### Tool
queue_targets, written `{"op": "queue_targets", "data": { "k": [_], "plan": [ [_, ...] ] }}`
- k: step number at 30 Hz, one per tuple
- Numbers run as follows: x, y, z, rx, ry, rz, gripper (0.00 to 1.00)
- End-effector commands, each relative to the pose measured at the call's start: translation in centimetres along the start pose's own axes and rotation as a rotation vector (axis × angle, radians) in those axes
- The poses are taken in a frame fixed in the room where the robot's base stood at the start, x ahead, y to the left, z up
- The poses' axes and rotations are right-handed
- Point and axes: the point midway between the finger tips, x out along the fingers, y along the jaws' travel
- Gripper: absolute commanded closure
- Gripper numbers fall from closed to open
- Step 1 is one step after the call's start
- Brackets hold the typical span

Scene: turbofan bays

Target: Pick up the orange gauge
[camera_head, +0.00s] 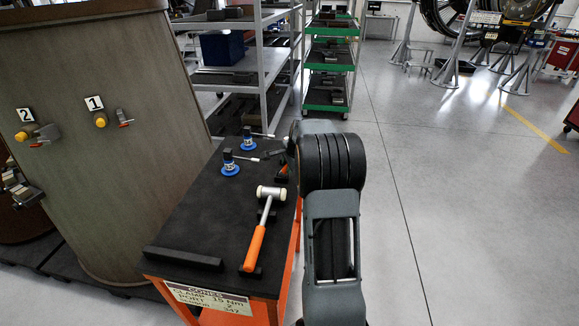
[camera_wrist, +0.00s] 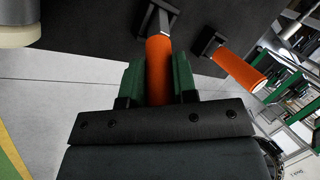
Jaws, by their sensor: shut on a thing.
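The orange gauge (camera_wrist: 159,68) shows in the wrist view as an orange grip with a dark metal end, over the black table top. My gripper (camera_wrist: 158,82) has its two green jaws on either side of the orange grip, shut on it. Whether the gauge touches its dark rest is hard to tell. In the head view a small orange part (camera_head: 283,170) shows at the right edge of the table, beside my arm. My arm hides most of the gripper there.
The black-topped orange table (camera_head: 200,215) also bears a mallet (camera_head: 258,240) with an orange handle and two blue-based bottles (camera_head: 229,163). A second orange grip (camera_wrist: 240,70) lies right of my jaws.

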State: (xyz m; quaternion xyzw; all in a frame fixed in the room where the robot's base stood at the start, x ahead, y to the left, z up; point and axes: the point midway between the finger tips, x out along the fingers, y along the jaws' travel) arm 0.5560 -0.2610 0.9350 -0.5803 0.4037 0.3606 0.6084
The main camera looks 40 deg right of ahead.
Motion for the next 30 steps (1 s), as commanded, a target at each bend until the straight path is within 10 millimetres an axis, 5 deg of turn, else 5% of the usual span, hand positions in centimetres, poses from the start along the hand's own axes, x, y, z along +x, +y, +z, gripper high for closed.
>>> {"op": "queue_targets", "data": {
  "k": [8, 18, 30],
  "plan": [
    [-3.0, -1.4, 0.0, -0.001, 0.002, -0.006, 1.0],
    [-10.9, 1.2, 2.5, -0.001, 0.002, -0.006, 1.0],
    [-16.0, 5.4, 5.1, 0.001, 0.001, -0.004, 1.0]
  ]
}}
